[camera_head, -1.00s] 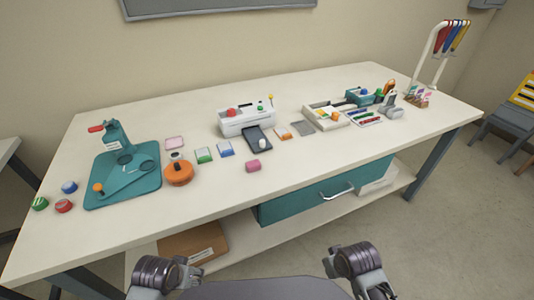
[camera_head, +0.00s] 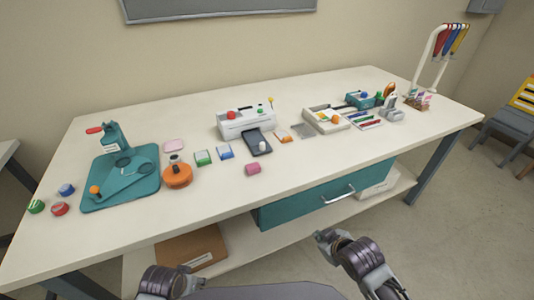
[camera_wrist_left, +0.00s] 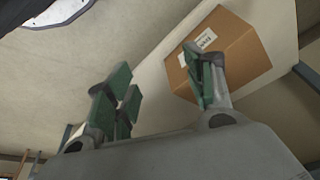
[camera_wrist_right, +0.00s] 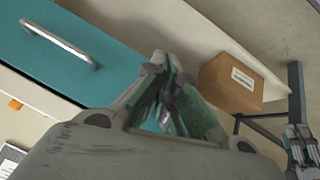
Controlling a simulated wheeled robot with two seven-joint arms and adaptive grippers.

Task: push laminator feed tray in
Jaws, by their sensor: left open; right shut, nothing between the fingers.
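The white laminator (camera_head: 233,129) stands on the table, with a red knob and a green button on top. Its dark feed tray (camera_head: 254,139) sticks out of the front toward me and carries a small white knob (camera_head: 262,146). My left gripper (camera_wrist_left: 160,85) is open and empty in the left wrist view, below the table. My right gripper (camera_wrist_right: 163,62) is shut and empty in the right wrist view, near the drawer front. Both are well away from the feed tray.
A teal drawer (camera_head: 290,206) with a metal handle lies under the tabletop. A cardboard box (camera_head: 190,248) sits on the lower shelf. The table's front edge is between my arms and the tray.

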